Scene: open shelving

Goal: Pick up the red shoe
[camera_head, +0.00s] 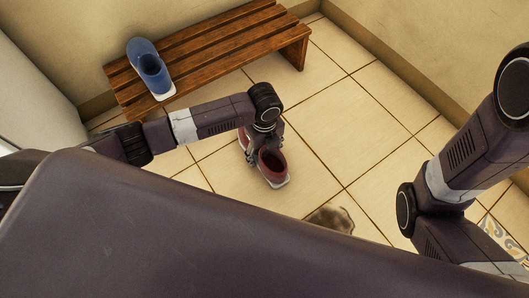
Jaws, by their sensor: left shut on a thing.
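The red shoe (272,164) is dark red with a white sole, over the tiled floor in the middle of the view. My left gripper (258,150) reaches down onto it from the left and is shut on its upper part. The wrist hides part of the shoe. I cannot tell whether the sole touches the floor. My right arm shows at the right edge, but its gripper is out of view.
A blue shoe (150,68) stands on the left part of a slatted wooden bench (215,52) along the back wall. A brown patch or object (332,218) lies low in the middle. Tiled floor (345,120) is clear to the right of the red shoe.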

